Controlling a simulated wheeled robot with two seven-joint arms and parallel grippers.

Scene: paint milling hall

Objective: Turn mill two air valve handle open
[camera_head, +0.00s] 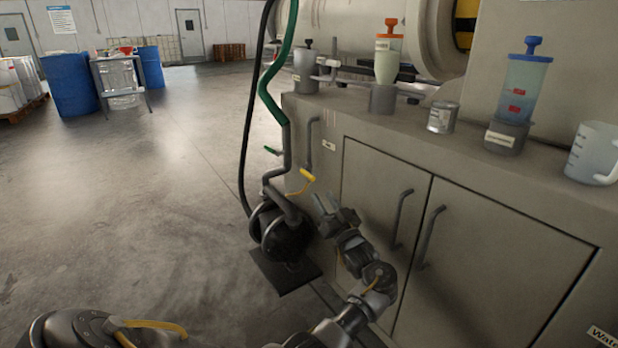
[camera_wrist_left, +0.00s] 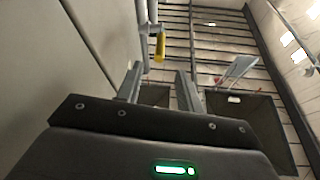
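I cannot tell from any label which one belongs to mill two. My left gripper (camera_head: 327,203) is open and empty, just right of and below the yellow handle, apart from it. In the left wrist view the yellow handle (camera_wrist_left: 160,46) hangs from a grey pipe, beyond the tips of the spread fingers (camera_wrist_left: 158,84) and roughly in line with the gap. My right gripper is not in view.
The cabinet (camera_head: 390,170) with upright door handles stands close on the right; cups and a can (camera_head: 442,117) stand on its top. A green hose (camera_head: 270,95) and a dark round unit (camera_head: 282,235) are by the pipes.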

